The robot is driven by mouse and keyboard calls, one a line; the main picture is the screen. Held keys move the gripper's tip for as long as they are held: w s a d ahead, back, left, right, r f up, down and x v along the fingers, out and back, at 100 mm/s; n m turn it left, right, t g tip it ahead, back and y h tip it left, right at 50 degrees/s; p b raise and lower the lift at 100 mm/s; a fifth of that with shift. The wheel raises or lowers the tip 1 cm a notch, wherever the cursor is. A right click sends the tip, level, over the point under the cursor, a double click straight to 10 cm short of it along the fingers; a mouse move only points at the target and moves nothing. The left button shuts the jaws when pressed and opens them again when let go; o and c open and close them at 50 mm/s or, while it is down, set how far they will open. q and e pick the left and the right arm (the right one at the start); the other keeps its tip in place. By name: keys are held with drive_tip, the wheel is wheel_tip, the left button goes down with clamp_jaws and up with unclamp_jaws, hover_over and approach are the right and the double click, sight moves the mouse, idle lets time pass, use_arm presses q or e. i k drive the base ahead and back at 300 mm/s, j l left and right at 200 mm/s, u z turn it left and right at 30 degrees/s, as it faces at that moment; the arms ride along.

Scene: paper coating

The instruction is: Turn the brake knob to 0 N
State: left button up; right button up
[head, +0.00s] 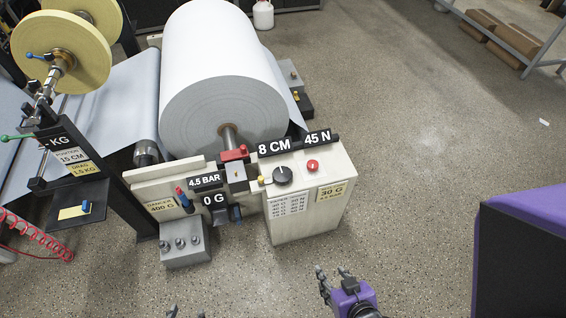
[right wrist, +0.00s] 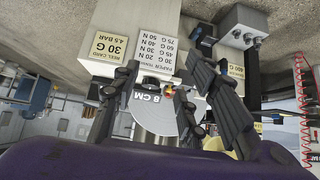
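The black brake knob (head: 283,175) sits on top of the cream console (head: 310,215), left of a red button (head: 312,166). The display behind it reads 8 CM and 45 N (head: 318,138). My right gripper (head: 333,272) is in front of the console, near the bottom edge, apart from the knob. Its fingers are spread and empty, as the right wrist view (right wrist: 162,100) also shows. There the console appears upside down, and the knob is hard to make out between the fingers. Of my left gripper (head: 186,312), only two separated fingertips show at the bottom edge.
A large white paper roll (head: 220,65) stands behind the console. Left of the console are a grey box with several knobs (head: 184,243) and a stand with weight labels (head: 72,150). A red coiled hose (head: 35,236) hangs at left.

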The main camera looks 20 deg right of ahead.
sight(312, 165)
drive_tip(key=i, duration=0.15)
drive_tip(key=i+j+z, duration=0.15)
drive_tip(key=z, duration=0.2)
drive_tip(key=i+j+z, duration=0.35)
drive_tip(key=l+z, duration=0.1)
drive_tip(key=z, duration=0.9)
